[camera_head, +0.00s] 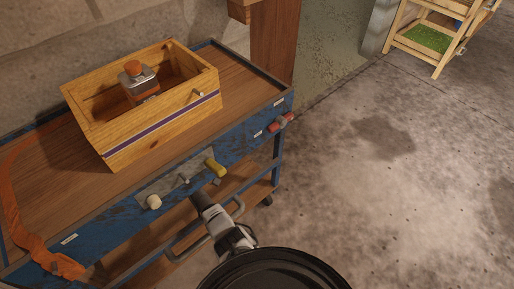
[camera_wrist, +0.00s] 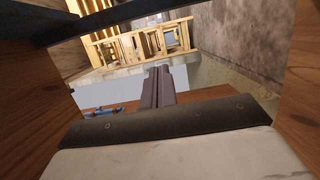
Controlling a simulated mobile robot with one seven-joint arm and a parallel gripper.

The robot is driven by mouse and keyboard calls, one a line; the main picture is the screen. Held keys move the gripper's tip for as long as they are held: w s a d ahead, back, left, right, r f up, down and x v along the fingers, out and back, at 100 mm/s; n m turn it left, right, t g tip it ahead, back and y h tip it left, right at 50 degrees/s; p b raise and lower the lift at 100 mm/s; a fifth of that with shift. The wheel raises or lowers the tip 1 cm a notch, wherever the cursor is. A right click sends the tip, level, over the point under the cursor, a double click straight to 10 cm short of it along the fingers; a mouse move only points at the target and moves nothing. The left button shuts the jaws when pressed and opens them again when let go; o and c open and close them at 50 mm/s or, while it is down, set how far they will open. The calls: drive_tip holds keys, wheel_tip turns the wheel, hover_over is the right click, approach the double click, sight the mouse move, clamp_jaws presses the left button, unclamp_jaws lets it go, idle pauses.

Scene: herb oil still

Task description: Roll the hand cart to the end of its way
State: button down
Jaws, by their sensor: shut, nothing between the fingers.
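A blue-framed trolley (camera_head: 262,128) with a wooden top fills the left of the head view. It has a dark caster at its near right corner and looks like the hand cart. A grey loop handle (camera_head: 178,252) juts from its front side. My gripper (camera_head: 202,202) is in front of that side, by the handle, with its dark fingers pointing at the trolley. In the wrist view the fingers (camera_wrist: 158,86) are together and empty. I cannot tell whether the gripper touches the handle, as my wrist covers part of it.
A wooden crate (camera_head: 163,133) holding an orange-capped bottle (camera_head: 138,82) stands on the trolley. A wooden rack (camera_head: 412,50) stands far right. The concrete floor (camera_head: 390,190) between is clear.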

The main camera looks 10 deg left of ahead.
drive_tip(key=w+d+p, duration=0.2)
drive_tip(key=w+d, duration=0.1)
drive_tip(key=d, duration=0.8)
drive_tip(key=shift+w, duration=0.35)
drive_tip(key=shift+s+d, duration=0.1)
